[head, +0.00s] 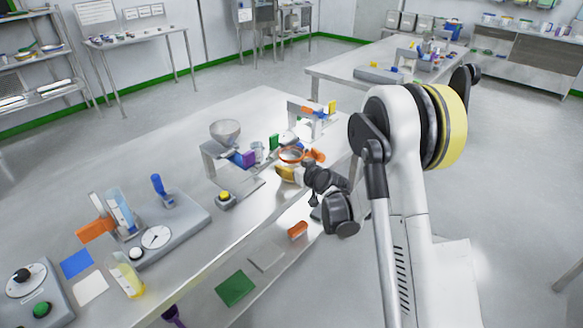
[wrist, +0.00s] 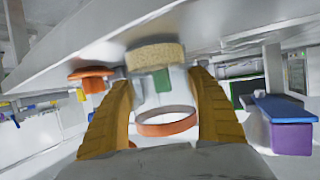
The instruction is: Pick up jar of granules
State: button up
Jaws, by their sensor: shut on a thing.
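The jar of granules is a clear jar with an orange ring at its mouth (head: 291,154). In the wrist view the jar (wrist: 155,57) shows upside down, with beige granules at its base, a green patch on its side and the orange ring towards me. My gripper (head: 288,173) is at the table's front edge, its yellow fingers closed around the jar. In the wrist view the gripper's fingers (wrist: 166,105) press on both sides of the jar. I cannot tell whether its base touches the table.
The steel table (head: 185,262) carries a hopper (head: 225,130) on a stand, a purple block (head: 248,159) left of the jar and an orange thing (head: 317,156) close on its right. A yellow button box (head: 226,198) stands nearer. Scales (head: 155,238) stand at front left.

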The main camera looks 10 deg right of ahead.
aim_at(289, 151)
jog(key=shift+r+p, duration=0.3)
jog(key=shift+r, duration=0.2)
jog(key=r, duration=0.1)
jog(key=r+p, duration=0.2)
jog(key=r, duration=0.1)
jog(key=shift+d, duration=0.3)
jog(key=d+r+p, duration=0.4)
jog(key=d+r, duration=0.2)
jog(key=d, duration=0.5)
jog(key=shift+w, duration=0.3)
